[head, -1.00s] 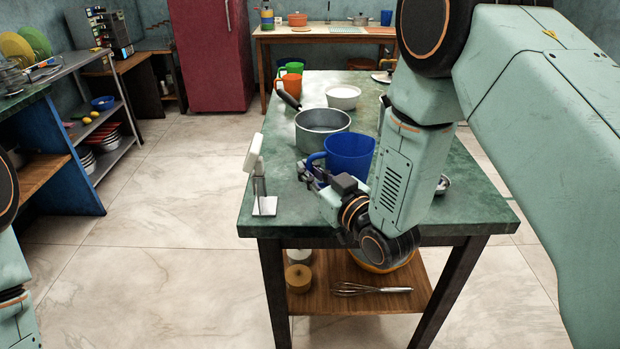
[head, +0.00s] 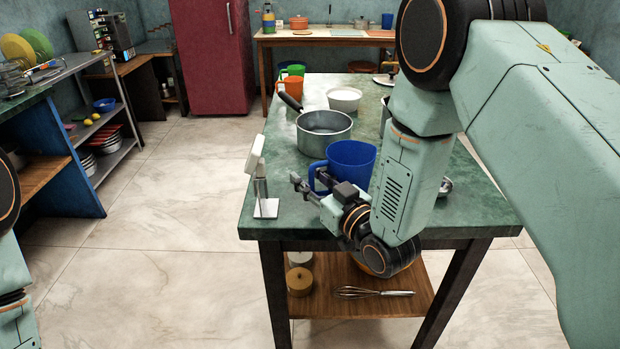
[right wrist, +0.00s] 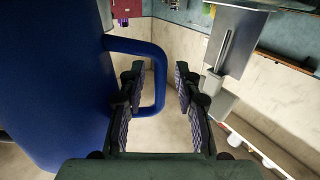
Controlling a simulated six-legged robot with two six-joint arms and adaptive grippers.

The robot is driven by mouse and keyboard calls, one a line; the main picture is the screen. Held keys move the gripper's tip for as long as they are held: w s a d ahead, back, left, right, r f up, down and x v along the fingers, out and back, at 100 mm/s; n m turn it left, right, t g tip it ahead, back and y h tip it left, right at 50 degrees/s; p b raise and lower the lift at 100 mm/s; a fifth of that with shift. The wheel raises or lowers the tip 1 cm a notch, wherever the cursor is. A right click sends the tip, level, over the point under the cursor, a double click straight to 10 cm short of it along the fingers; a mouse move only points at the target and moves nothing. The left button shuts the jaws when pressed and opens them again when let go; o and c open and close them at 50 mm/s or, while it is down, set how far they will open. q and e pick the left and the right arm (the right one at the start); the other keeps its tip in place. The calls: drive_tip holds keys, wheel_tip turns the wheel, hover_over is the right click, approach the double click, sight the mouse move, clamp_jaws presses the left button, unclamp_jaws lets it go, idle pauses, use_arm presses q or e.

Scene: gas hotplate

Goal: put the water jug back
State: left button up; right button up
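The blue water jug (head: 352,160) stands upright on the near part of the green-topped table (head: 470,205). Its handle (head: 318,178) points left, towards my right gripper. My right gripper (head: 302,187) is low over the table in front of the jug's handle side. In the right wrist view the jug (right wrist: 50,80) fills the left side. Its handle (right wrist: 158,85) reaches between the two fingers (right wrist: 160,105), which stand apart with a gap on the right. I cannot tell whether the left finger touches the handle. My left gripper is out of view; only part of my left arm shows.
A white and metal stand (head: 262,190) is at the table's left edge, close to my right gripper. A saucepan (head: 323,135), a white bowl (head: 344,98), an orange mug (head: 289,87) and a green mug (head: 292,71) stand farther back. A whisk (head: 374,292) lies on the lower shelf.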

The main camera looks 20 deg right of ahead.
drive_tip(key=shift+r, duration=0.25)
drive_tip(key=p+v, duration=0.2)
drive_tip(key=v, duration=0.9)
drive_tip(key=s+f+m+g+h, duration=0.1)
drive_tip(key=s+f+g, duration=0.35)
drive_tip(key=f, duration=0.45)
drive_tip(key=s+f+m+g+h, duration=0.1)
drive_tip(key=s+f+g+h, duration=0.1)
drive_tip(key=s+f+g, duration=0.35)
drive_tip(key=s+d+f+m+g+h, duration=0.1)
drive_tip(key=s+f+g, duration=0.2)
drive_tip(key=s, duration=0.6)
drive_tip(key=s+d+f+m+g+h, duration=0.1)
drive_tip(key=s+d+f+g, duration=0.1)
drive_tip(key=s+f+g, duration=0.2)
drive_tip(key=s+f, duration=0.3)
drive_tip(key=s, duration=0.3)
drive_tip(key=shift+s+d+h, duration=0.15)
drive_tip(key=shift+d+h, duration=0.1)
drive_tip(key=shift+h, duration=0.05)
drive_tip(key=shift+s+d+m, duration=0.1)
drive_tip(key=shift+m, duration=0.2)
